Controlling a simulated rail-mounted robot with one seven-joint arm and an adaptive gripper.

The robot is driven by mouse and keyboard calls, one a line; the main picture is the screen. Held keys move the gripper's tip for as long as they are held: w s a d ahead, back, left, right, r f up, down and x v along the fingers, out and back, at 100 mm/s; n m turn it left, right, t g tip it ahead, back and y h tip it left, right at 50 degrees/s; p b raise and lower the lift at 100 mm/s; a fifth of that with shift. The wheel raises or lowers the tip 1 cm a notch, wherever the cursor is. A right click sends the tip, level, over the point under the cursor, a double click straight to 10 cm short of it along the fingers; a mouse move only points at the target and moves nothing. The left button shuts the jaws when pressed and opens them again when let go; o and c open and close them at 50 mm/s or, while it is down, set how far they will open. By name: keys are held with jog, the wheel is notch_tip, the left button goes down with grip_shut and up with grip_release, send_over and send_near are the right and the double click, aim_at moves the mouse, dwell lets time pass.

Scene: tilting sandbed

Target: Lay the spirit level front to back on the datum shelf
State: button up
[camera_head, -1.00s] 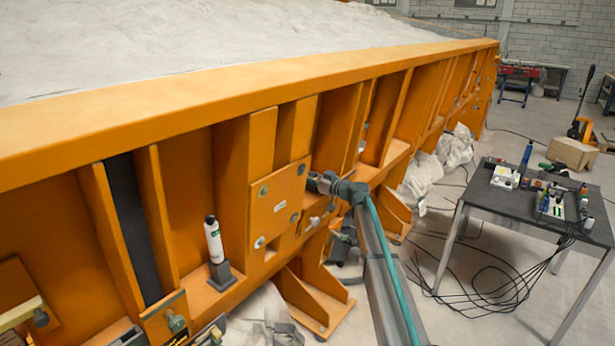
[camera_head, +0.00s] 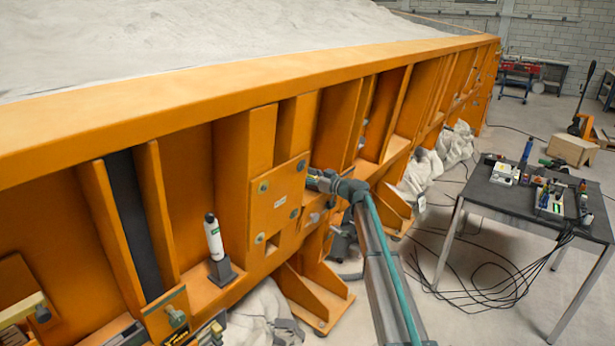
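My gripper is not in view. I cannot make out a spirit level for certain. A pale yellow bar (camera_head: 20,312) shows at the lower left edge, partly cut off by the frame; I cannot tell what it is. No shelf can be clearly identified as the datum shelf. A lower orange ledge (camera_head: 248,262) runs along the side of the sandbed (camera_head: 200,90), under its upright ribs.
A white canister (camera_head: 213,238) stands upright on a dark block on the ledge. A grey strut with a teal hose (camera_head: 385,265) slants from the sandbed toward the bottom. A dark table (camera_head: 525,222) with tools and cables stands right. Sacks (camera_head: 420,172) lie by the bed.

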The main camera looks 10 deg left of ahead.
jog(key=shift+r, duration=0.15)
